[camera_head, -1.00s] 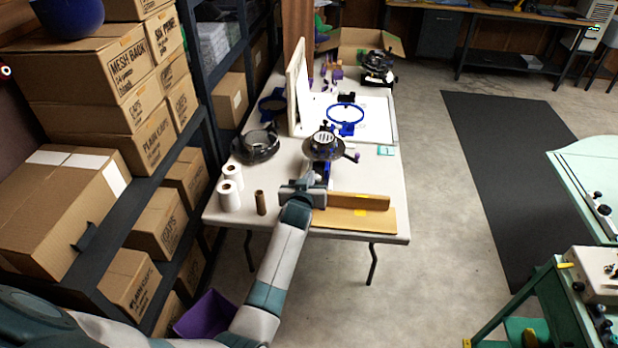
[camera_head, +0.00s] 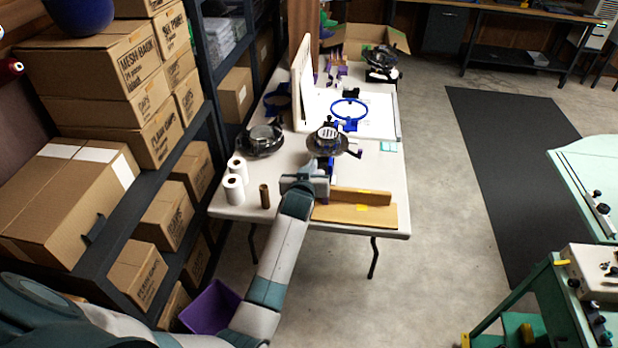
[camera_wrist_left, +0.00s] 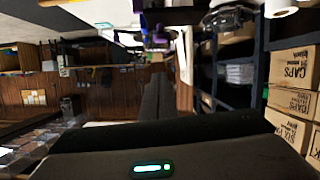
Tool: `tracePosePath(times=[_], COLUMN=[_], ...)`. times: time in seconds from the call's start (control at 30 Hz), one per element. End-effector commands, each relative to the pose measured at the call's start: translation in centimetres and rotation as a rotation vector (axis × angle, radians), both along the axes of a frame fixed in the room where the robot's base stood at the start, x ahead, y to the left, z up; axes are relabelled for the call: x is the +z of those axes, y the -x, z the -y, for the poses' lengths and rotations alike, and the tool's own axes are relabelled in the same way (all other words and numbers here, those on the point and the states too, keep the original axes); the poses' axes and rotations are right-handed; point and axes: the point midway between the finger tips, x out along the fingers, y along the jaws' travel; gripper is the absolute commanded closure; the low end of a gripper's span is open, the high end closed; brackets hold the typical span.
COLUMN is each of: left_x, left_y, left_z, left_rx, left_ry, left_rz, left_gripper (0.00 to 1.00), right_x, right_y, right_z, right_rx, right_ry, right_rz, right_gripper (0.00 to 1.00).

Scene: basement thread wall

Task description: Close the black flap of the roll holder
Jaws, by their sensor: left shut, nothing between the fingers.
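My left gripper (camera_head: 325,172) is over the near part of the white table, shut and empty, pointing toward the far end. Just beyond it is a round dark device (camera_head: 343,146) with a pale top and blue parts; the gripper overlaps its lower part, and I cannot tell if they touch. A black round holder-like device (camera_head: 260,141) with a pale centre stands to the left. I cannot make out for certain which is the roll holder, or its black flap. In the left wrist view the dark shut fingers (camera_wrist_left: 152,98) point up the picture, with nothing between them.
White rolls (camera_head: 234,189) and a brown tube (camera_head: 265,197) stand left of the gripper. A wooden piece (camera_head: 360,196) lies to its right. A white panel (camera_head: 301,85) and blue ring (camera_head: 362,104) are farther back. Shelves with boxes (camera_head: 160,220) line the left.

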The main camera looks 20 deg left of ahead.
Motion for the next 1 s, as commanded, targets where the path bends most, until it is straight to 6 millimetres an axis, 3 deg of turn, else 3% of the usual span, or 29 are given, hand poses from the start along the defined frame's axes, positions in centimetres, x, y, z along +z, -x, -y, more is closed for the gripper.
tracePosePath(times=[0.3, 0.5, 1.0], left_x=[1.2, 1.8, 2.1], left_y=[4.2, 5.8, 6.3], left_z=[1.3, 1.8, 1.9], left_rx=[-0.001, -0.001, -0.001], left_ry=[0.001, 0.001, 0.0], left_rz=[0.002, 0.0, 0.0], left_gripper=[1.0, 1.0, 1.0], right_x=[-1.4, -1.8, -1.9], right_y=[-0.5, -0.5, -0.3], right_z=[0.1, 0.4, 0.6], right_rx=[0.002, 0.003, 0.002], right_ry=[0.001, 0.004, 0.006], right_rz=[0.005, 0.005, 0.003], right_gripper=[0.36, 0.36, 0.36])
